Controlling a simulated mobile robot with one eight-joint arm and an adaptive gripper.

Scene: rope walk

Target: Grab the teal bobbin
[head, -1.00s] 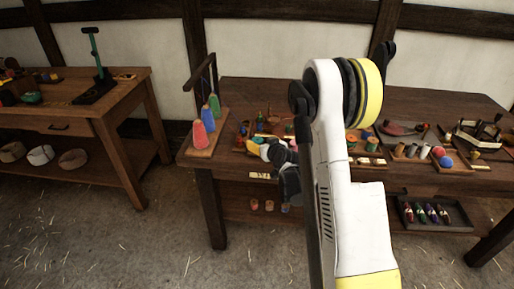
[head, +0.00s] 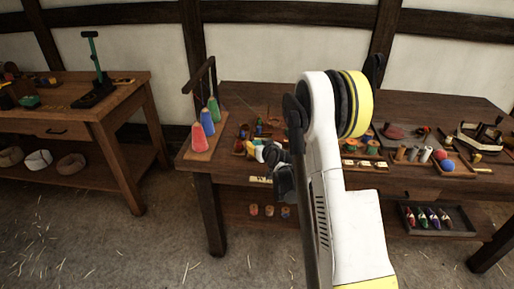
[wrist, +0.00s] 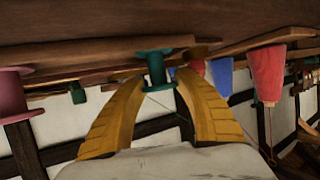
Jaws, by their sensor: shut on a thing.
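The teal bobbin (wrist: 156,68) is between the two yellow fingertips of my gripper (wrist: 157,80) in the wrist view. The fingers press it from both sides, so my gripper is shut on it. Its flange lies close to the wooden surface (wrist: 100,62) in that view; I cannot tell whether they touch. In the head view my gripper (head: 262,152) is at the left part of the right-hand workbench (head: 225,172), partly behind my arm. I cannot make out the bobbin there.
Red (head: 207,122), blue (head: 197,136) and green cones stand on a board at the bench's left end, beside my gripper. A pink spool (wrist: 14,92) shows at the left of the wrist view. Several spools and trays crowd the bench. A second bench (head: 110,105) stands left.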

